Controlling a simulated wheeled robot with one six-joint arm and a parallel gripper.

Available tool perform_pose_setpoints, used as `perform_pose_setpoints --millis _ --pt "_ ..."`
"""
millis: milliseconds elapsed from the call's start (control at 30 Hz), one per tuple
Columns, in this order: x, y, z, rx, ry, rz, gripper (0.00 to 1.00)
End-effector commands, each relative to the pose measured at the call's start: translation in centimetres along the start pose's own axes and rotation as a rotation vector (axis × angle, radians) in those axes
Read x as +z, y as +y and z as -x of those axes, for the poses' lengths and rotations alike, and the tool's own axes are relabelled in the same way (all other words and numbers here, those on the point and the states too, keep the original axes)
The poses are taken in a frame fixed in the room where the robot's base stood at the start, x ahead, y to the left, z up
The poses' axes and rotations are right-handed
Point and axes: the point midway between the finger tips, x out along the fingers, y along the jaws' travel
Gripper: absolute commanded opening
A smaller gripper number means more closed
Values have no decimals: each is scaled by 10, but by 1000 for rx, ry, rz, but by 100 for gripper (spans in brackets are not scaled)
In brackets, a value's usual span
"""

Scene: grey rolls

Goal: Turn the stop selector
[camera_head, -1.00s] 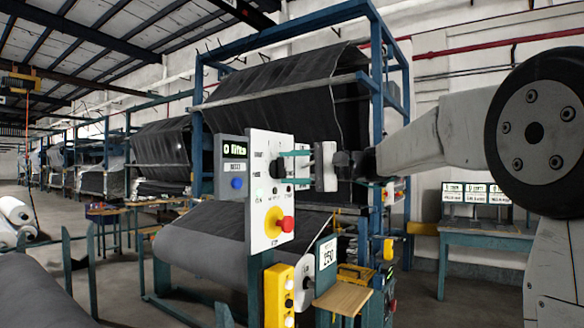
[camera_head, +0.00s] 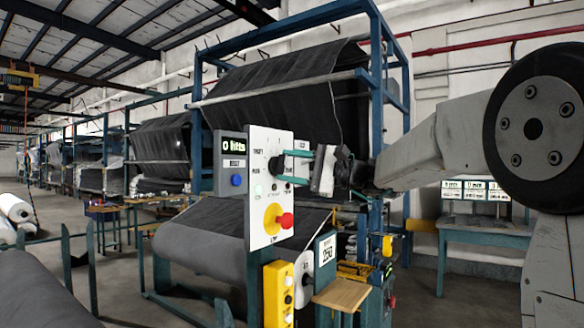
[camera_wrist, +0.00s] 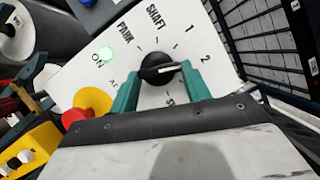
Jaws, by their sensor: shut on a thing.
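The stop selector is a black round knob (camera_wrist: 157,68) on a white panel (camera_head: 263,237). In the wrist view its white pointer line points right, below the mark 2. Marks PARK, SHAFT, 1 and 2 are printed around it; a lower mark is partly hidden. My gripper (camera_wrist: 161,75) has its teal fingers on both sides of the knob and is shut on it. In the head view the knob (camera_head: 275,166) shows at the panel's upper right, with my gripper (camera_head: 291,167) reaching it from the right, its body tilted.
A red stop button (camera_head: 285,221) on a yellow disc sits low on the panel. A grey display box (camera_head: 231,178) with a blue button adjoins it. A yellow button box (camera_head: 277,296) stands below. A dark cloth roll (camera_head: 205,235) lies behind.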

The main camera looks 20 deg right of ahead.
Motion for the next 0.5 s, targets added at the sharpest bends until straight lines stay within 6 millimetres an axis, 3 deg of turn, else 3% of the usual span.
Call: perform_pose_setpoints --millis 200,233,300,500 --pt "-1 0 0 0 2 0 24" --pt "-1 0 0 0 2 0 50" --pt "-1 0 0 0 2 0 69" --pt "0 0 0 0 1 1 69"
